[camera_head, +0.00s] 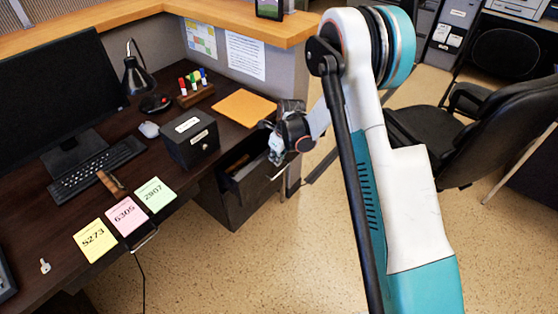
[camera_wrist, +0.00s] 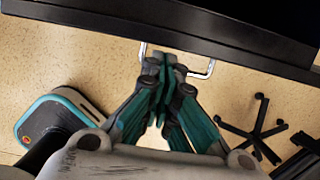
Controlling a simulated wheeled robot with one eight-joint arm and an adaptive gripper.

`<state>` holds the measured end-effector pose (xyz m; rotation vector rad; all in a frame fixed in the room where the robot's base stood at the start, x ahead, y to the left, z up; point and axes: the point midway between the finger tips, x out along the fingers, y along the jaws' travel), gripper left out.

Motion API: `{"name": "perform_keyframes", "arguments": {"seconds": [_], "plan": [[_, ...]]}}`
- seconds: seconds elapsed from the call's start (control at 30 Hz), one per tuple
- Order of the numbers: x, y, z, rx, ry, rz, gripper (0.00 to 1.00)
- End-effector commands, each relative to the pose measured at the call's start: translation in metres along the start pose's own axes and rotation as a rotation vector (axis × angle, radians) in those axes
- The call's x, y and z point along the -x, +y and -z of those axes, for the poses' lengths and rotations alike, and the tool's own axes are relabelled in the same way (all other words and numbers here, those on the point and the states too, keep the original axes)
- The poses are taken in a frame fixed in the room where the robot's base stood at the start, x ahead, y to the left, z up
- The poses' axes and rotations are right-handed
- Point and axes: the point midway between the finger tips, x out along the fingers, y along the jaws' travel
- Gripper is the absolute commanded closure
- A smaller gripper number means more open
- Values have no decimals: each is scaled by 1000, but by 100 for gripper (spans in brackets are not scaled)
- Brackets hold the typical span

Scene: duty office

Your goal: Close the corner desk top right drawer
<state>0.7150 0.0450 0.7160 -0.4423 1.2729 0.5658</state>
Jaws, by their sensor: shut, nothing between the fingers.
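The top right drawer (camera_head: 252,180) of the dark corner desk (camera_head: 60,207) stands pulled out, and part of its inside shows. Its dark front (camera_wrist: 225,38) crosses the top of the wrist view, with a silver bar handle (camera_wrist: 203,69). My gripper (camera_head: 277,157) is at the drawer's front end in the head view and hides part of it. In the wrist view my gripper (camera_wrist: 165,62) is shut and empty, with its fingertips at the middle of the handle, close to the front. I cannot tell whether they touch it.
On the desk are a black box (camera_head: 190,140), an orange folder (camera_head: 243,107), a keyboard (camera_head: 97,168) and sticky notes (camera_head: 126,215). A black office chair (camera_head: 470,130) stands to the right. The speckled floor in front of the desk is clear.

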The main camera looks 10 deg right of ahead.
Motion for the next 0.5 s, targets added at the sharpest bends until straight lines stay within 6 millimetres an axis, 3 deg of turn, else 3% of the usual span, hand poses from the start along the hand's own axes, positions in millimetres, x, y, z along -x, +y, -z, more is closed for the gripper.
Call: {"name": "perform_keyframes", "arguments": {"seconds": [0.27, 0.5], "plan": [[-1, 0, -4, 0, 0, 0, 100], [-13, 0, -53, 1, -1, -1, 100]]}}
